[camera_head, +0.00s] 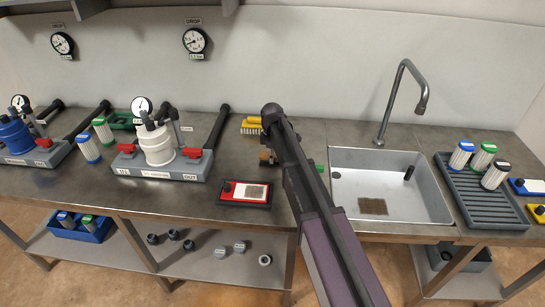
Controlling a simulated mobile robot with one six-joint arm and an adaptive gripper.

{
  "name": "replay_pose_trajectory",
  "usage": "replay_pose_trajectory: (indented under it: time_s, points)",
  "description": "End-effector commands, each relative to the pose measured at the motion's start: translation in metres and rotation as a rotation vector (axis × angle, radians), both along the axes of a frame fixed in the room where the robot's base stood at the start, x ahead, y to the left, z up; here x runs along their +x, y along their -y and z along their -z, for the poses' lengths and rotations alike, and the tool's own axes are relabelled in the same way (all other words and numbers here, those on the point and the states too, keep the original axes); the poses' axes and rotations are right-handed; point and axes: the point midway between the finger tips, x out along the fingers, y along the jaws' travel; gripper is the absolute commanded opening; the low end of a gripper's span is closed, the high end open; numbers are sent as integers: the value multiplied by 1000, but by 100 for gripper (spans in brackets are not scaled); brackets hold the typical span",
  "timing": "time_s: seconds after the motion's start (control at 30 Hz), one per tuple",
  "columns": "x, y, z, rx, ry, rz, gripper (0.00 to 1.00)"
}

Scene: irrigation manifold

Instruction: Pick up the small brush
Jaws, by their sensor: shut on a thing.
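My arm reaches from the bottom right up over the counter, and its forearm covers most of my gripper (272,154). The gripper is low over the counter, left of the sink, and shut on a small brownish thing (264,157) that looks like the small brush. Only a little of it shows beside the arm, so its bristles and whether it touches the counter cannot be told. A larger yellow brush (251,122) with pale bristles lies behind it on the counter, apart from it.
A sink (432,207) with a tall tap (405,75) is right of my arm. A red-framed tray (244,192) lies in front of my gripper. A manifold with a white filter housing (155,143) stands to the left. A grey rack (463,202) holds several cartridges at the right.

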Motion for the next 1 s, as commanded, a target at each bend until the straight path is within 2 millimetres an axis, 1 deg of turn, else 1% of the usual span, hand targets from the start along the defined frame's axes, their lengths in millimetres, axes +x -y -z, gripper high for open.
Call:
replay_pose_trajectory:
  time_s: [0.17, 0.37, 0.7, 0.73, 0.8, 1.0]
  points:
    - [0, 0, -2, 0, 0, 0, 2]
    - [0, 0, -11, 0, 0, 0, 2]
    - [0, 1, -40, 0, 0, 1, 2]
    - [-3, 2, -41, 0, 0, 1, 2]
    - [-24, 11, -38, 0, 0, 1, 2]
    - [-67, 29, -42, 0, 0, 2, 2]
